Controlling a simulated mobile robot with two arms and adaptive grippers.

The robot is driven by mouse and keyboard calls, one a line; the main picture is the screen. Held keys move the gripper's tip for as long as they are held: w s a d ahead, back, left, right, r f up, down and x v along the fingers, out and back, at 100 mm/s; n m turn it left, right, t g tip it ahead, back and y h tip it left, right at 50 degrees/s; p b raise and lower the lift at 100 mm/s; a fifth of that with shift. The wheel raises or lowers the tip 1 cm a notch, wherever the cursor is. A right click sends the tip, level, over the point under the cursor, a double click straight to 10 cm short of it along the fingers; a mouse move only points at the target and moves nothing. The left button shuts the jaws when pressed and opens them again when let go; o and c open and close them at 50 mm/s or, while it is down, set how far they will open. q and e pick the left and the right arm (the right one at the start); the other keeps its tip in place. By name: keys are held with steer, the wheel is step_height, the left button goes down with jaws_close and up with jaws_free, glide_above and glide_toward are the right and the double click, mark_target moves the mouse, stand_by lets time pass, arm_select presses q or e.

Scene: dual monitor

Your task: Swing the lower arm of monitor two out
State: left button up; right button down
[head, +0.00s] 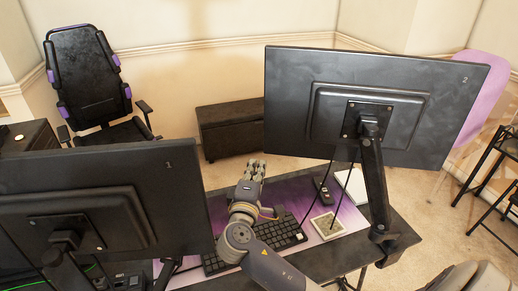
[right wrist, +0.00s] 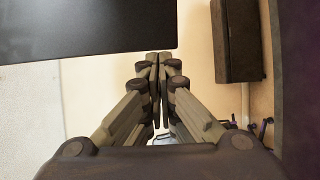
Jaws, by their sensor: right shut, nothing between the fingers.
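Monitor two (head: 455,100), marked 2, stands at the right in the head view with its dark back to me. Its arm (head: 374,185) slopes from the mount behind the screen down to the right edge of the desk. I cannot clearly make out where the lower arm segment begins. My right gripper (head: 255,168) is shut and empty, left of monitor two, above the desk and apart from the arm. Its closed fingers also show in the right wrist view (right wrist: 158,58). My left gripper is not in view.
Monitor one (head: 150,180) stands at the left, on its own arm. The desk (head: 405,235) holds a keyboard (head: 288,236), a small square pad (head: 328,226) and cables. A dark bench (head: 230,130) and an office chair (head: 90,80) stand behind. A dark panel (right wrist: 80,25) fills the wrist view's upper left.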

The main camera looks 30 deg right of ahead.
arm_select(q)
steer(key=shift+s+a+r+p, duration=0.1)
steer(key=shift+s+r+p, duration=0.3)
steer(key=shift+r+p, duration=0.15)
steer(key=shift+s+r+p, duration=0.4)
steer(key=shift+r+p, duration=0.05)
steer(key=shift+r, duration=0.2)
arm_select(e)
steer(key=x, duration=0.7)
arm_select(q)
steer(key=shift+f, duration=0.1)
arm_select(e)
steer(key=shift+d, duration=0.1)
arm_select(q)
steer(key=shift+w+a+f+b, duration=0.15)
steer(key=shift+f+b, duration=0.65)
steer(key=shift+b, duration=0.1)
arm_select(e)
steer(key=shift+w+d+r+m+g+h, duration=0.1)
steer(key=shift+w+d+m+g+h, duration=0.35)
steer(key=shift+w+d, duration=0.55)
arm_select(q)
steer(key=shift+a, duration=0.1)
